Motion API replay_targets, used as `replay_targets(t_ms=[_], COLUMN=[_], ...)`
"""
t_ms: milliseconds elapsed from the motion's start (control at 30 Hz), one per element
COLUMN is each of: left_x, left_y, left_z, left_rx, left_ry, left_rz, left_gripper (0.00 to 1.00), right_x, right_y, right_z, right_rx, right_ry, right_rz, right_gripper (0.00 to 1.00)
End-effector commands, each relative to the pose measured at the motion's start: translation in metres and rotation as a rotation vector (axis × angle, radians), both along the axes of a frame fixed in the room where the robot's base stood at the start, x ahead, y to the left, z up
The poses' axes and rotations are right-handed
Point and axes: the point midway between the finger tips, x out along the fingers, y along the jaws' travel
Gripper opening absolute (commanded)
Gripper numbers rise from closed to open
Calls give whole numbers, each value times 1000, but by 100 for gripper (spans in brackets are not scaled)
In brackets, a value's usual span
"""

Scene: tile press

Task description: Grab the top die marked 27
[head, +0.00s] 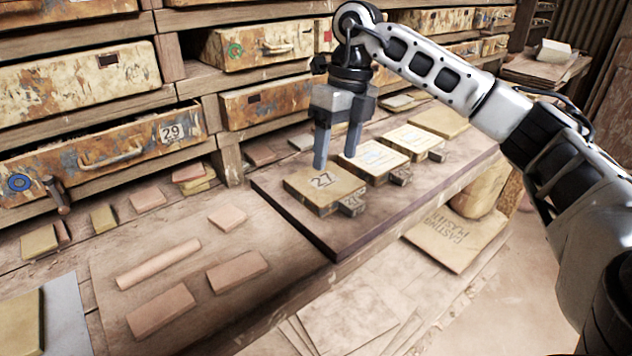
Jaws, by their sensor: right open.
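The die marked 27 (314,188) is a flat tan block with a dark number on its top face and a small grey tab marked 27 at its front right. It sits at the near left of a dark board on the bench. My right gripper (337,160) is open and points down just behind and above the die. Its left finger is close to the die's back edge; I cannot tell whether it touches. Two similar dies, a middle one (377,160) and a farther one (412,142), lie in a row to the right. My left gripper is not in view.
The dark board (310,232) carries the dies. Clay slabs (237,270) and a clay roll (158,263) lie on the bench at left. Drawers, one marked 29 (100,150), rise behind. A plaster bag (457,237) lies below at right.

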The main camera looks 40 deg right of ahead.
Motion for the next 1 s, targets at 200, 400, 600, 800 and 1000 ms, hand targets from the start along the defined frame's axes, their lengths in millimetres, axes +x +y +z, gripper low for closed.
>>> replay_targets(t_ms=[200,400,600,800,1000], left_x=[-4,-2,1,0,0], left_y=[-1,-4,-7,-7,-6], left_z=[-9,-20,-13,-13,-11], left_rx=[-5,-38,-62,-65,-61], left_ry=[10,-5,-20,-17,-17], left_rz=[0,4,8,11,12], left_gripper=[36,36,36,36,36], right_x=[-12,-12,-12,-11,-7], right_y=[-50,-50,-50,-49,-48], right_z=[20,-24,-58,-76,-95], right_rx=[-151,-152,-153,-151,-151], right_ry=[18,24,22,17,21], right_rz=[-108,-108,-107,-106,-105], right_gripper=[62,62,62,62,62])
